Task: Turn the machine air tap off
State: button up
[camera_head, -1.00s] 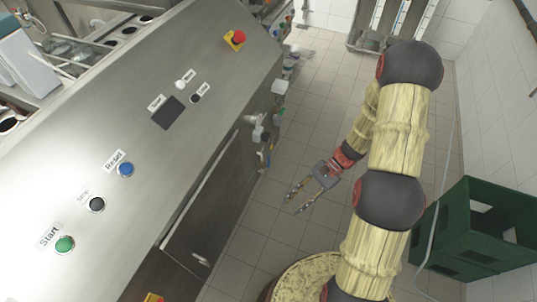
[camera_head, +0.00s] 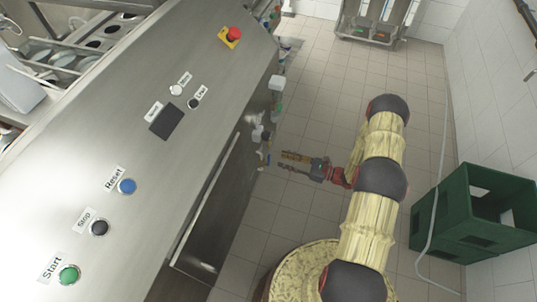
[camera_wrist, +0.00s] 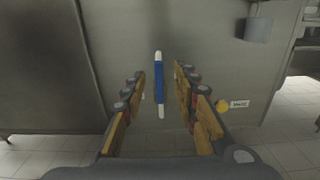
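In the wrist view a slim upright handle (camera_wrist: 159,85), blue in the middle with white ends, stands in front of the machine's grey side panel. It appears between the fingers of my gripper (camera_wrist: 158,82), which is open. I cannot tell its exact distance or whether a finger touches it. A small yellow part (camera_wrist: 221,106) with a white label (camera_wrist: 239,104) is to the right; the label is too small to read. In the head view my gripper (camera_head: 282,161) points left at the steel machine (camera_head: 215,85), close to its side fittings (camera_head: 259,134).
The sloped panel carries a green Start button (camera_head: 68,274), a black Stop button (camera_head: 99,227), a blue Reset button (camera_head: 127,186) and a red emergency button (camera_head: 235,34). A green crate (camera_head: 470,215) stands at the right. Tiled floor (camera_head: 310,115) is clear beyond my arm.

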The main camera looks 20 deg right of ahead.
aim_at(269, 155)
jog(key=b+x, duration=0.1)
jog(key=x, duration=0.6)
jog(key=shift+w+a+r, duration=0.1)
jog(key=shift+w+a, duration=0.05)
jog(key=shift+a, duration=0.15)
jog(key=c, duration=0.4)
jog(key=c, duration=0.3)
grip_shut()
